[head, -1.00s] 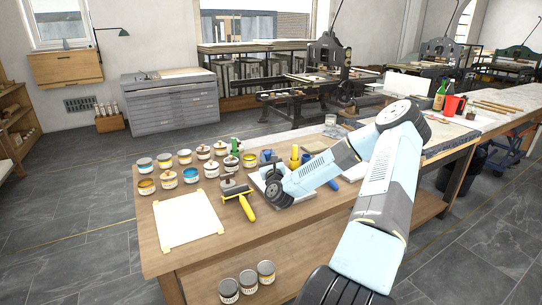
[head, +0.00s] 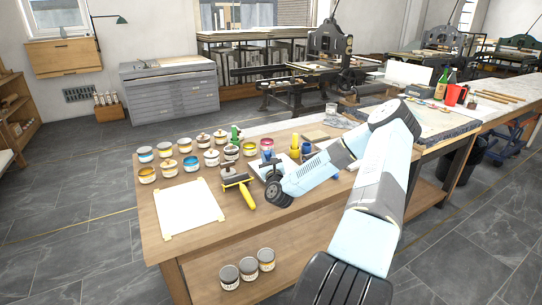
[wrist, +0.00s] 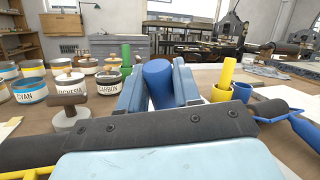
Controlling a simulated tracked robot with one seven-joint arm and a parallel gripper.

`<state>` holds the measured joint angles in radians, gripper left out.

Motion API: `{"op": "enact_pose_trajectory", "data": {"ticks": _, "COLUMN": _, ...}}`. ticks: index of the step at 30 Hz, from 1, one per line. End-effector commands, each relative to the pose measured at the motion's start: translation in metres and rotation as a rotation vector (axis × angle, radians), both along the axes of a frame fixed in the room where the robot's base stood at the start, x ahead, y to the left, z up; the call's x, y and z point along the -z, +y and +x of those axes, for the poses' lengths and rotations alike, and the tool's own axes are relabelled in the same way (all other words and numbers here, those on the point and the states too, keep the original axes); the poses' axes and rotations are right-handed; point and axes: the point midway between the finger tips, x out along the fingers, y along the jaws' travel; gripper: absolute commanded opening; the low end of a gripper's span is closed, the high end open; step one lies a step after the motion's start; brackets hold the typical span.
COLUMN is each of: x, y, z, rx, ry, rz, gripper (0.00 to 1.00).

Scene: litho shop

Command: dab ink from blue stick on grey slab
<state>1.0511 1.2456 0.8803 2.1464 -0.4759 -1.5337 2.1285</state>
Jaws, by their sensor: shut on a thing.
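The blue stick (wrist: 159,84) is upright between the two fingers of my gripper (wrist: 160,90) in the wrist view. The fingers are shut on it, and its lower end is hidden. In the head view my wrist hangs low over the front middle of the wooden table, and the fingertips are hard to make out. A pale grey slab (head: 258,166) lies partly hidden behind my wrist. Whether the stick touches the slab cannot be told.
Several ink jars, one labelled cyan (wrist: 29,90), stand left of my gripper. A yellow-handled roller (head: 246,192) and a white sheet (head: 188,208) lie near the front. A yellow stick (wrist: 226,72) stands to the right.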

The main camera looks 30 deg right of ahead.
Motion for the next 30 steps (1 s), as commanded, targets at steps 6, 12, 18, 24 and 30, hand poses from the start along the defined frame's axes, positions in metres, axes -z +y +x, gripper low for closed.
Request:
{"op": "enact_pose_trajectory", "data": {"ticks": 6, "x": -0.0002, "y": -0.0002, "z": -0.0001, "rx": 0.000, "ry": 0.000, "rz": 0.000, "gripper": 0.02}}
{"op": "enact_pose_trajectory", "data": {"ticks": 12, "x": -0.0001, "y": -0.0004, "z": -0.0001, "rx": 0.001, "ry": 0.000, "rz": 0.000, "gripper": 0.02}}
{"op": "enact_pose_trajectory", "data": {"ticks": 18, "x": 0.0014, "y": -0.0006, "z": -0.0002, "rx": 0.001, "ry": 0.000, "rz": 0.000, "gripper": 0.02}}
{"op": "enact_pose_trajectory", "data": {"ticks": 24, "x": 0.0034, "y": -0.0007, "z": -0.0001, "rx": 0.001, "ry": 0.001, "rz": 0.000, "gripper": 0.02}}
{"op": "enact_pose_trajectory", "data": {"ticks": 30, "x": 0.0053, "y": -0.0007, "z": -0.0001, "rx": 0.001, "ry": 0.001, "rz": 0.000, "gripper": 0.02}}
